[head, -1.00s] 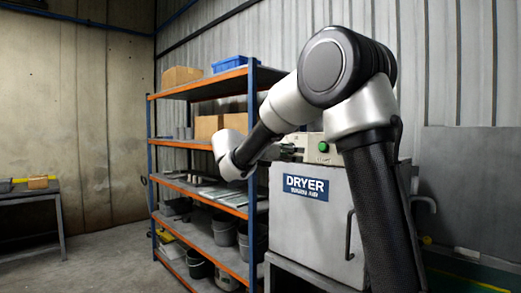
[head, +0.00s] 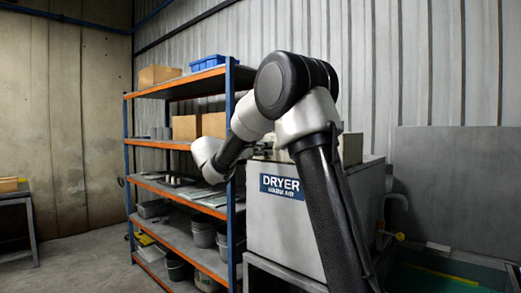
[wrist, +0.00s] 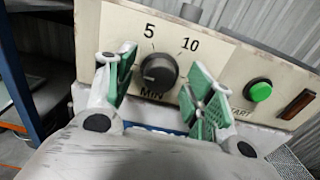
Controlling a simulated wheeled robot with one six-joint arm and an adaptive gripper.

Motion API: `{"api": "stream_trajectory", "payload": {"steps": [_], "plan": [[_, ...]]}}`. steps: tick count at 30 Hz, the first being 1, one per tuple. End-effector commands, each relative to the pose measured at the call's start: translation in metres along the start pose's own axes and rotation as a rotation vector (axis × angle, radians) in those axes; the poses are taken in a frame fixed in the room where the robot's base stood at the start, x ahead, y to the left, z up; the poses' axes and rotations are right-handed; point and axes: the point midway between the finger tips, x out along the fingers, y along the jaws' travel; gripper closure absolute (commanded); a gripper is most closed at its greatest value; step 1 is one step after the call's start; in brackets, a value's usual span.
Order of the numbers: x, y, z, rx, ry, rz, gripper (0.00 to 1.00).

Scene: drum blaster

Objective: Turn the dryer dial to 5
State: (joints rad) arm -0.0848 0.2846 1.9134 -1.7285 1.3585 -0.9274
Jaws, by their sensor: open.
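The dryer (head: 285,230) is a grey box with a blue DRYER label in the head view. Its cream control panel (wrist: 225,62) fills the top of the wrist view. The black round dial (wrist: 158,72) sits on it, with a 5 above, a 10 to the upper right and MIN below. I cannot tell for sure where the dial's pointer stands. My gripper (wrist: 160,80) is open, its green-padded fingers to the left and right of the dial. Whether they touch it is unclear. In the head view my arm hides the dial.
A green START button (wrist: 260,91) and a dark red switch (wrist: 298,104) lie right of the dial. A blue and orange shelf rack (head: 180,186) with boxes and buckets stands left of the dryer. Open floor (head: 85,262) shows at the lower left.

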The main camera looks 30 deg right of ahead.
Motion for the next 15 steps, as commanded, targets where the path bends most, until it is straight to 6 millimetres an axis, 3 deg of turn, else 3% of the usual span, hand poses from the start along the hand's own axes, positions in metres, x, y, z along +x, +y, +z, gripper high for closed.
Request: {"api": "stream_trajectory", "payload": {"steps": [2, 9, 15], "plan": [[-0.0002, 0.0000, 0.0000, 0.000, 0.000, 0.000, 0.46], [-0.0003, -0.0001, 0.0000, 0.001, 0.000, 0.000, 0.90], [-0.0004, -0.0001, 0.0000, 0.005, 0.001, 0.000, 0.92]]}}
